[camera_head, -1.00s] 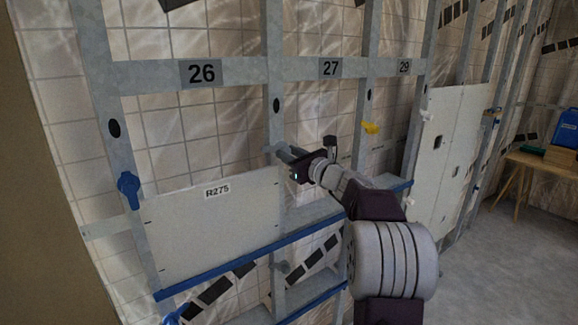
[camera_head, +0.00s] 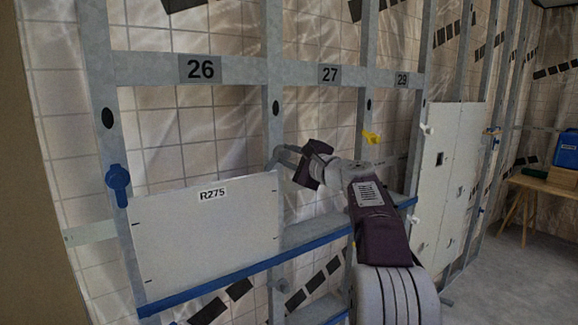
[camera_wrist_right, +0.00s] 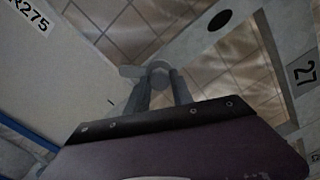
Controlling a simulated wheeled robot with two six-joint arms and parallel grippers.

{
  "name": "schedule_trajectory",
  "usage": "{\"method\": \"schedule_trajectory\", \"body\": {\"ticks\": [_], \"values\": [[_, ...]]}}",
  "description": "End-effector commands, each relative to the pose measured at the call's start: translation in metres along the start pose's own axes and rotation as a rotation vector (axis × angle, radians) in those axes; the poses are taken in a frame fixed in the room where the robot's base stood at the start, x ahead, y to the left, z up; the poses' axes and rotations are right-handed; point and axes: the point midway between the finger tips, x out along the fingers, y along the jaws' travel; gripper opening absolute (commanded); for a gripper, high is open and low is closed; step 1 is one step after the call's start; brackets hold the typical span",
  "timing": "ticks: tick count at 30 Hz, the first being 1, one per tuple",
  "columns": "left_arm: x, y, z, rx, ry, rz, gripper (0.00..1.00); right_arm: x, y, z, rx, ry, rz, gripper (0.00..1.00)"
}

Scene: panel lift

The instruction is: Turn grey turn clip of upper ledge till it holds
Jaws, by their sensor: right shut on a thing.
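The grey turn clip (camera_wrist_right: 157,69) sits on the upright post at the upper right corner of the white panel R275 (camera_head: 205,235). In the wrist view one end of it points left, towards the panel. My right gripper (camera_wrist_right: 158,86) is shut on this clip, with a finger on either side. In the head view the right gripper (camera_head: 279,154) reaches the post from the right, and its hand hides most of the clip. The panel stands on the blue-edged upper ledge (camera_head: 240,272). My left gripper is not in view.
A blue turn clip (camera_head: 117,184) is on the post left of the panel. A yellow clip (camera_head: 371,137) is on the post right of bay 27. A lower ledge (camera_head: 322,308) runs below. Another white panel (camera_head: 450,170) stands further right, beside a wooden table (camera_head: 540,184).

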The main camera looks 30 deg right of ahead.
Motion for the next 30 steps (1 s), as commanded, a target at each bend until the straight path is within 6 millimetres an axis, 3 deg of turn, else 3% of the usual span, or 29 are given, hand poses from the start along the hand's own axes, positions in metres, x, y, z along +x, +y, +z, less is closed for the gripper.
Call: {"method": "schedule_trajectory", "body": {"ticks": [15, 30], "values": [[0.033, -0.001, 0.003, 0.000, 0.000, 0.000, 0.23, 0.000, 0.002, -0.001, -0.479, -0.001, 0.000, 0.00], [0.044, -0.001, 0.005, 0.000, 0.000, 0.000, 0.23, 0.000, 0.001, 0.000, -0.764, -0.002, 0.001, 0.00]]}}
